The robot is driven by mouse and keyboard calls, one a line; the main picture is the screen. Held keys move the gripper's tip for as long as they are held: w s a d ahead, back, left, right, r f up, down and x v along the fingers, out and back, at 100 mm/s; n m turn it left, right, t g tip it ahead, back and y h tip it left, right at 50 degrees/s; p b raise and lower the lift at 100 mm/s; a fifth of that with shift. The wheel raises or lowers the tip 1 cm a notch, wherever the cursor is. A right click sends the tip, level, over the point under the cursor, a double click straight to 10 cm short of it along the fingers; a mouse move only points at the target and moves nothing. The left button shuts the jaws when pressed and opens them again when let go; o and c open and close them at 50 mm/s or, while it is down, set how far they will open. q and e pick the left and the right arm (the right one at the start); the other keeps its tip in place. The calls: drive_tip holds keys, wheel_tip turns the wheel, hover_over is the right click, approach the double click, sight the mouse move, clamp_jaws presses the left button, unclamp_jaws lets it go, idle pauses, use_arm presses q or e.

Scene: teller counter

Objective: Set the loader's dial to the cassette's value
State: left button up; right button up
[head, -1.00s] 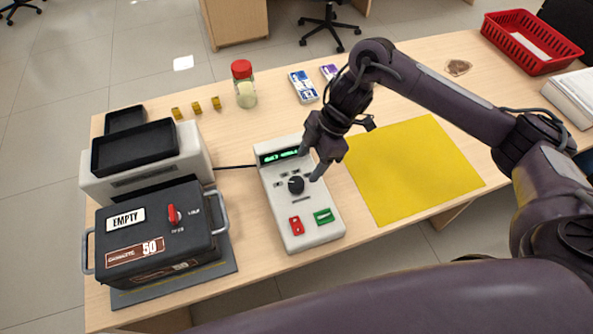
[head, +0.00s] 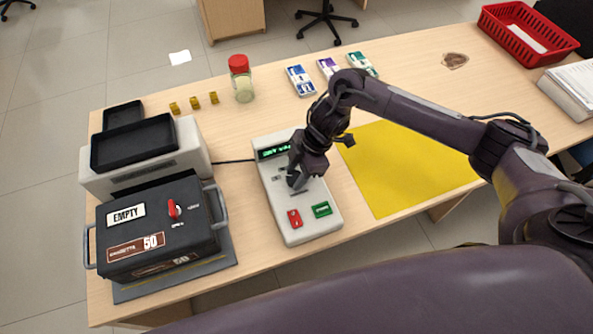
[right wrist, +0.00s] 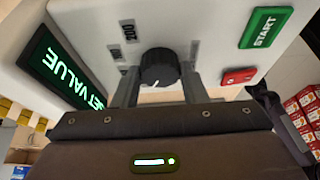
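The loader (head: 315,222) is a pale control box with a black dial, a green display (head: 274,152) and a green START button (head: 321,209). In the right wrist view the display (right wrist: 66,72) reads SET VALUE. The dial (right wrist: 160,68) has a white mark toward the lower edge; a nearby label reads 200, the others are unclear. My right gripper (head: 295,180) is over the dial, mostly hiding it in the head view. The black cassette (head: 160,232) reads EMPTY and 50. My left gripper is not in view.
A red button (head: 294,218) is beside START. A grey machine with black trays (head: 133,144) stands behind the cassette. A red-lidded jar (head: 241,80), banknote bundles (head: 300,80), a yellow mat (head: 405,165) and a red basket (head: 528,38) are on the counter.

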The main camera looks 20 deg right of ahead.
drive_tip(key=c, duration=0.5)
drive_tip(key=shift+s+r+m+p, duration=0.1)
drive_tip(key=shift+r+m+p, duration=0.1)
drive_tip(key=shift+m+p, duration=0.6)
drive_tip(key=m+t+p, duration=0.1)
drive_tip(key=p, duration=0.1)
drive_tip(key=m+p, duration=0.2)
drive_tip(key=p, duration=0.1)
drive_tip(key=shift+s+r+t+h, duration=0.1)
drive_tip(key=shift+t+h, duration=0.2)
drive_tip(key=shift+t, duration=0.1)
drive_tip(key=m+t+p, duration=0.1)
drive_tip(key=m+p, duration=0.1)
drive_tip(key=shift+a+m, duration=0.1)
drive_tip(key=shift+m, duration=0.2)
drive_tip(key=shift+f+m+p, duration=0.2)
drive_tip(key=shift+m+p, duration=0.1)
drive_tip(key=shift+p, duration=0.15)
drive_tip(key=shift+h, duration=0.3)
drive_tip(key=o, duration=1)
